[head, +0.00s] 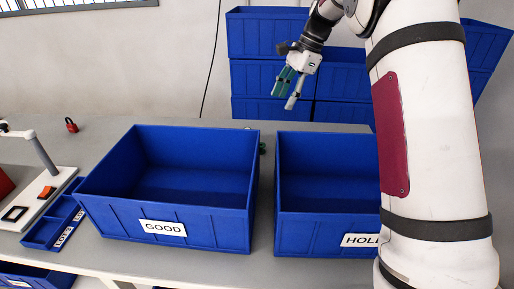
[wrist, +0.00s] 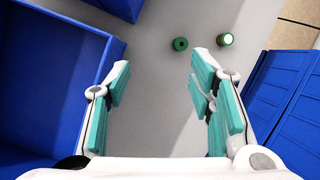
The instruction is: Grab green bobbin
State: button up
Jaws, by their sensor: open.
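Two small green round things lie on the grey surface beyond my fingertips in the wrist view. One is a dark green bobbin (wrist: 180,44) with a dark centre. To its right is a green piece with a pale, bright end (wrist: 225,39); I cannot tell which of the two is the task's bobbin. My gripper (wrist: 160,72) is open and empty, with teal pads, and both pieces are apart from it.
The blue GOOD bin (head: 163,228) and the HOLD bin (head: 359,239) stand empty-looking on the grey table. Stacked blue bins (head: 265,75) stand behind. A red padlock-like object (head: 71,125) and a small blue tray (head: 45,233) are at left.

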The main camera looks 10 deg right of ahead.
jog(key=w+d+f+m+b, duration=0.1)
jog(key=w+f+m, duration=0.1)
jog(key=w+f, duration=0.55)
jog(key=b, duration=0.1)
send_over(262, 145)
jog(key=d, duration=0.3)
jog(key=shift+m, duration=0.3)
notch_tip(262, 145, down, 9)
jog(key=shift+f, duration=0.1)
jog(key=shift+a+b+x, duration=0.2)
jog(key=shift+b+x, duration=0.15)
jog(key=shift+x, duration=1)
jog(key=shift+a+b+x, duration=0.2)
jog(key=shift+b+x, duration=0.1)
jog(key=shift+x, duration=1)
jog(key=shift+s, duration=0.15)
jog(key=shift+c, duration=0.3)
jog(key=c, duration=1)
